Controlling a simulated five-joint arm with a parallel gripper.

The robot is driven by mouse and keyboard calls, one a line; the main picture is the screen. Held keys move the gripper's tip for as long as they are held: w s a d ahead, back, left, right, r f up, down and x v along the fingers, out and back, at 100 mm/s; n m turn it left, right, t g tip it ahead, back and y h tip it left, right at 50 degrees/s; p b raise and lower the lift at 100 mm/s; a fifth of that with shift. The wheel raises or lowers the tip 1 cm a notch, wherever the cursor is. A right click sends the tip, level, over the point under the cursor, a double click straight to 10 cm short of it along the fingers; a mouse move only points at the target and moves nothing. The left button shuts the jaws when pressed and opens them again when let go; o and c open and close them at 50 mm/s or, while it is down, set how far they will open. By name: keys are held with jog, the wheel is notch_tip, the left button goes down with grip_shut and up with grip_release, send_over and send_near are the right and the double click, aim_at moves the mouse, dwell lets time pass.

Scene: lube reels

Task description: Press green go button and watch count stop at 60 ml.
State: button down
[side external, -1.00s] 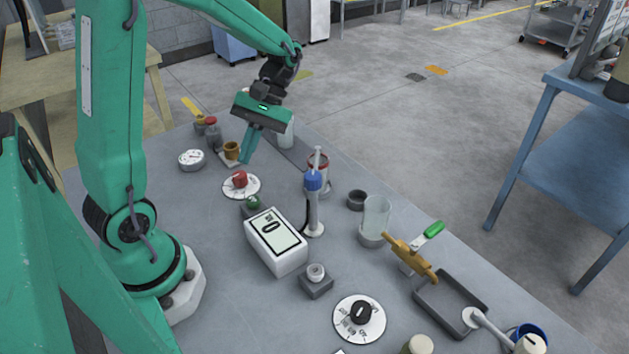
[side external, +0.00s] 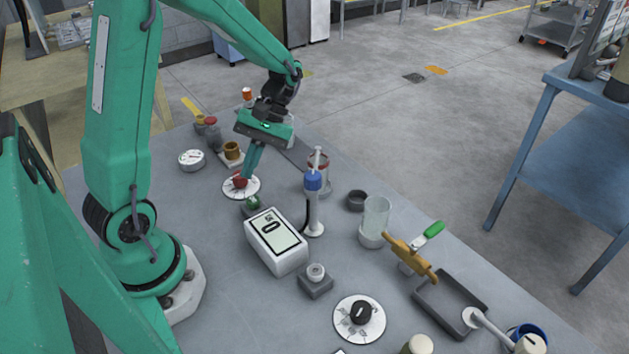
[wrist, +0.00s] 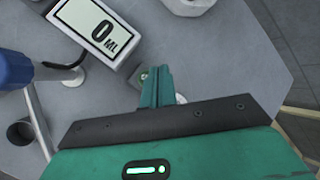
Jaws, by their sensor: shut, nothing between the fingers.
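The green button (side external: 252,203) sits in a small dark base beside the counter. The white counter (side external: 275,240) reads 0; the wrist view shows its screen (wrist: 100,28) with 0 ML. Whether the fingers touch the knob cannot be told. In the wrist view, the shut fingers (wrist: 158,72) partly cover the area beside the button, of which only a bit shows.
A blue-topped dispenser (side external: 313,182) stands right of the counter. A clear cylinder (side external: 376,218), a brass valve (side external: 410,255) with a green handle, a grey tray (side external: 450,302) and a black-knobbed dial (side external: 360,317) stand farther right and nearer. A gauge (side external: 191,159) stands left.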

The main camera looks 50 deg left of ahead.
aim_at(255, 197)
jog(key=shift+f, duration=2.4)
jog(key=shift+a+f, duration=0.1)
jog(key=shift+f, duration=0.85)
dwell(1.3)
jog(key=shift+r, duration=0.95)
dwell(0.3)
jog(key=shift+r, duration=2.5)
jog(key=shift+r, duration=0.1)
